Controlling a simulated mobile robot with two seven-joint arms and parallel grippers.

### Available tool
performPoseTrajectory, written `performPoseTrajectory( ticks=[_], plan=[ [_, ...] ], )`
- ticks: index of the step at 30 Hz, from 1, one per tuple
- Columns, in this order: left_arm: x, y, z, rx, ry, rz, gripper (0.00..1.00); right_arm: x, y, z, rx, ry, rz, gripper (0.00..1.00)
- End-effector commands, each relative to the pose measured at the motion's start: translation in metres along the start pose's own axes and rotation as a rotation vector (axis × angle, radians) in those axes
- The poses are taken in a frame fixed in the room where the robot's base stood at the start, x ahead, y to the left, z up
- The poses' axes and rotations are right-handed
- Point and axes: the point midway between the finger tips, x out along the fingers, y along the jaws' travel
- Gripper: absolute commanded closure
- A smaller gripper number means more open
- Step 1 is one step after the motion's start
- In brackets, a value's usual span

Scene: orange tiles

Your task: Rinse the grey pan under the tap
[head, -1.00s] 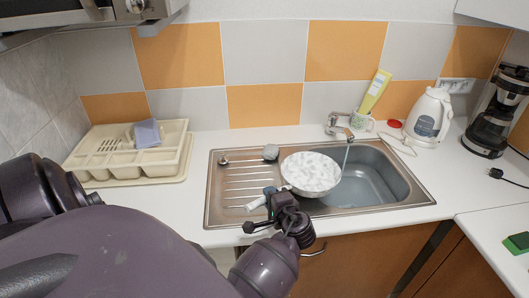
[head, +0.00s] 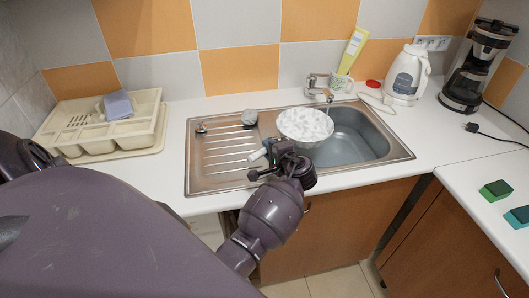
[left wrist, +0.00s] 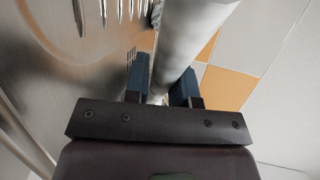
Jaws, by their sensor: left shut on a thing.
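The grey pan (head: 305,127) is at the left part of the sink basin (head: 360,140) in the head view, its inside covered with a white, foam-like layer. My left gripper (head: 277,153) is shut on its handle (head: 257,155), which pokes out to the left. In the left wrist view, the fingers (left wrist: 160,90) stand either side of the pale handle, with the pan's outer wall (left wrist: 190,35) beyond. The tap (head: 316,85) is behind the pan, its spout near the pan's back right rim. A thin stream seems to fall there. My right gripper is out of view.
The ribbed drainboard (head: 225,150) lies left of the basin, with a grey scrubber (head: 249,117) at its back. A cream tray (head: 105,125) is at left, sponges (head: 496,190) at right.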

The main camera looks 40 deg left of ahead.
Motion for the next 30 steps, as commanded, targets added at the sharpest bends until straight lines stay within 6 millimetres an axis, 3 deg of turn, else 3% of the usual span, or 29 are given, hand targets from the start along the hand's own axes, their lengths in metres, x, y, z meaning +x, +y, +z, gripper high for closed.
performPoseTrajectory(
  ticks=[17,30],
  plan=[
    [0.014,-0.008,-0.044,-0.004,0.001,-0.002,1.0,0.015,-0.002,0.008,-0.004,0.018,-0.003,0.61],
    [0.025,-0.013,-0.077,-0.003,0.001,-0.002,1.0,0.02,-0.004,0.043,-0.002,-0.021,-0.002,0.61]
  ],
)
